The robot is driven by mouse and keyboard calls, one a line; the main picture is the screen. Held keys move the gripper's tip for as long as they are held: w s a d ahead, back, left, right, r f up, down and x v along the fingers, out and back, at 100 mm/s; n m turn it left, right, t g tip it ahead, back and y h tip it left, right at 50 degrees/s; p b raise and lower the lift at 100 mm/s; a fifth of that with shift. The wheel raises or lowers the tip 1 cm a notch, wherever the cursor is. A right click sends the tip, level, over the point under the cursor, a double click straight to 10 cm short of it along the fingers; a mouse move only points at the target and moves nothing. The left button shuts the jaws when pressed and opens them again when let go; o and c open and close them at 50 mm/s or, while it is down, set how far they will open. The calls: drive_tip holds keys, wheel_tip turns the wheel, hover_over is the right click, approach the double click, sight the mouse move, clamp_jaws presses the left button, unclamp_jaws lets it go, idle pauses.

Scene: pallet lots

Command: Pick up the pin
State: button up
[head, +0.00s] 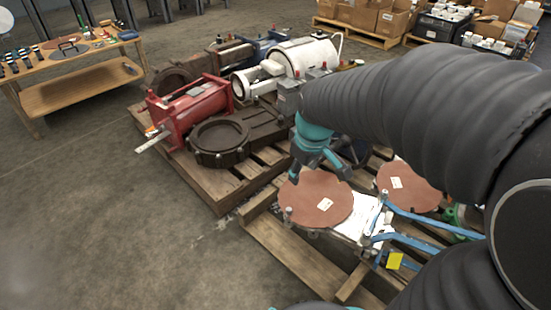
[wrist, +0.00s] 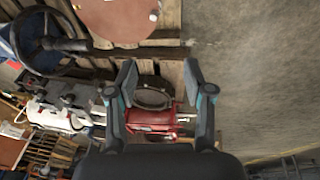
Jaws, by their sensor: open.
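My gripper (head: 319,170) hangs over the pallet, close above the near round red-brown plate (head: 316,198). In the wrist view my gripper (wrist: 160,74) is open, with nothing between its two fingers. A dark rod (wrist: 125,53) crosses the wrist view just beyond the fingertips, over the pallet boards; its end is at the right, by the pallet edge. I cannot tell for sure whether this rod is the pin. In the head view, small upright metal pieces stand at the near plate's rim (head: 288,214) and by the blue bars (head: 367,240). My arm hides part of the pallet.
A red machine part (head: 195,108), a dark cast housing (head: 220,140) and a white motor (head: 300,58) crowd the pallet (head: 215,185). Blue bars (head: 410,240) lie at the right. A wooden workbench (head: 80,85) stands at the far left. Left floor is clear.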

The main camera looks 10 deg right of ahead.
drive_tip(key=w+f+n+g+p, duration=0.2)
drive_tip(key=w+f+n+p, duration=0.2)
drive_tip(key=w+f, duration=0.3)
drive_tip(key=n+g+p, duration=0.1)
drive_tip(key=n+p, duration=0.2)
drive_tip(key=n, duration=0.1)
hover_over(289, 208)
wheel_tip(289, 208, down, 10)
drive_tip(key=f, duration=0.1)
wheel_tip(289, 208, down, 13)
drive_tip(key=shift+s+a+f, duration=0.1)
clamp_jaws()
